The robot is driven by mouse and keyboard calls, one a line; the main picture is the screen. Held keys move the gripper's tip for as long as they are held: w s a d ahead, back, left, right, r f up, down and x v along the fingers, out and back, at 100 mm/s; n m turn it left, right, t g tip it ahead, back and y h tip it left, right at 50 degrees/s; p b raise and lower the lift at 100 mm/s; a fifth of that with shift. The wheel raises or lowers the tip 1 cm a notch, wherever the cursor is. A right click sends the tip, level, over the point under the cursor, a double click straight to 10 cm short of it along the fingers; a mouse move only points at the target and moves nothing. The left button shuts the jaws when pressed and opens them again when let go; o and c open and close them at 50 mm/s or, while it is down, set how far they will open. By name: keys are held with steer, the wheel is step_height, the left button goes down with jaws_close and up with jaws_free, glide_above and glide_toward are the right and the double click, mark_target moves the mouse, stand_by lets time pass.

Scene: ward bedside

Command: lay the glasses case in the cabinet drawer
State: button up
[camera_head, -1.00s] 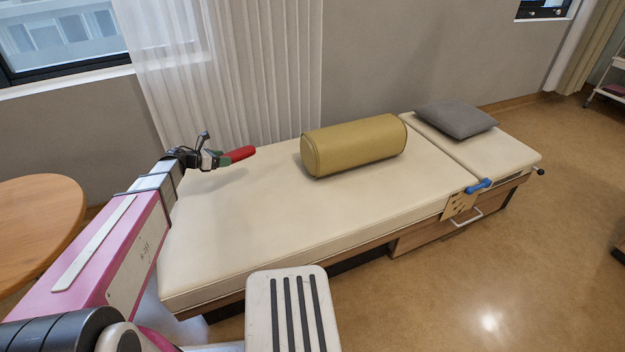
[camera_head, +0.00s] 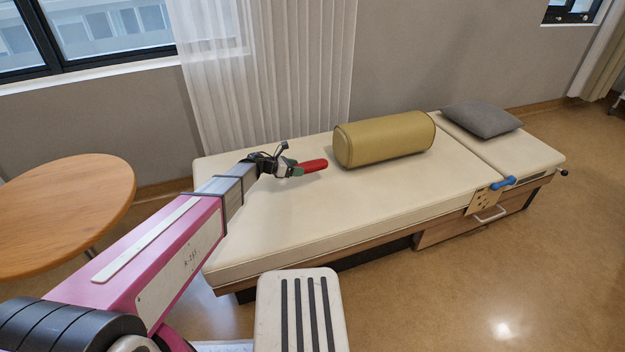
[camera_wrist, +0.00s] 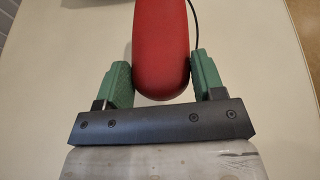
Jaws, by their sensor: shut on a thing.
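The glasses case (camera_head: 314,165) is red and rounded; it also shows in the wrist view (camera_wrist: 160,45). My gripper (camera_head: 291,168) is shut on one end of it. In the wrist view the green fingers (camera_wrist: 160,78) lie on both sides of the case. My gripper holds it above the cream bed, left of the yellow bolster. A wooden drawer front (camera_head: 455,230) with a pale handle (camera_head: 490,214) is under the bed's right part and looks shut. No separate cabinet can be made out.
The cream bed (camera_head: 290,218) fills the middle, with a yellow bolster (camera_head: 385,139) and a grey pillow (camera_head: 481,119) on it. A round wooden table (camera_head: 65,210) stands at the left. A tan card and blue object (camera_head: 503,183) are at the bed's near edge. The right floor is clear.

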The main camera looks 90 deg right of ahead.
mark_target(309, 172)
steer(key=x, duration=0.4)
steer(key=a+f+x, duration=0.1)
steer(key=x, duration=0.1)
steer(key=shift+f, duration=2.05)
steer(key=shift+f, duration=0.15)
steer(key=o, duration=0.9)
steer(key=shift+o, duration=0.2)
